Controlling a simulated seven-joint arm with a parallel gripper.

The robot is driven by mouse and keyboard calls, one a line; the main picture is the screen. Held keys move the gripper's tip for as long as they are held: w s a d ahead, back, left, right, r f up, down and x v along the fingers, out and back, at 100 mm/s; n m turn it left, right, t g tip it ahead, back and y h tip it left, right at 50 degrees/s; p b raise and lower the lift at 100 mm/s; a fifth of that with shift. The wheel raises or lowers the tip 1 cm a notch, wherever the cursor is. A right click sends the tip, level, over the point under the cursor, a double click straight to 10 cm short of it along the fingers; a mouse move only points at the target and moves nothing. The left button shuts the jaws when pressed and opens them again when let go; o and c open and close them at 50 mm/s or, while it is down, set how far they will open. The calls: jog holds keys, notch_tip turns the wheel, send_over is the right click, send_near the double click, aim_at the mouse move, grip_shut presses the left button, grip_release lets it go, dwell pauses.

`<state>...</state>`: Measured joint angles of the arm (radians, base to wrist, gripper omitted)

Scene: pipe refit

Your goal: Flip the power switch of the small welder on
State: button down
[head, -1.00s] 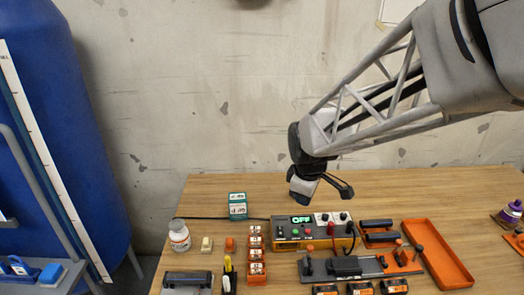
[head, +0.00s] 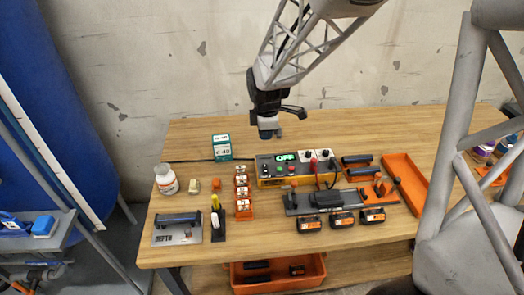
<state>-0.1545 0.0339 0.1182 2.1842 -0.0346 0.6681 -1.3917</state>
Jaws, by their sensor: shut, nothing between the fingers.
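The small welder (head: 270,182) is a yellow and dark box near the back middle of the wooden table. Its green display (head: 285,157) reads OFF. Small coloured buttons, white dials and a red connector show on its face and top; I cannot tell for sure which part is the power switch. My gripper (head: 268,133) hangs just above and behind the left part of the welder, pointing down, apart from it. It is shut and empty.
A green and white box (head: 221,147), a white bottle (head: 165,180) and an orange rack (head: 242,195) stand left of the welder. A dark clamp fixture (head: 325,198) and batteries (head: 342,218) lie in front. An orange tray (head: 405,182) lies right. My arm link crosses the right side.

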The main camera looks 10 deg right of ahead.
aim_at(265, 169)
jog(key=shift+f, duration=0.1)
dwell(0.3)
jog(key=shift+w+f, duration=0.35)
jog(key=shift+f, duration=1.95)
jog(key=shift+w+f, duration=0.3)
jog(key=shift+f, duration=1.95)
jog(key=shift+w+f, duration=0.35)
jog(key=shift+f, duration=1.95)
jog(key=shift+f, duration=0.1)
jog(key=shift+f+g, duration=0.1)
jog(key=shift+g, duration=0.2)
jog(key=shift+s, duration=0.65)
jog(key=shift+s+r, duration=0.1)
jog(key=shift+r, duration=0.1)
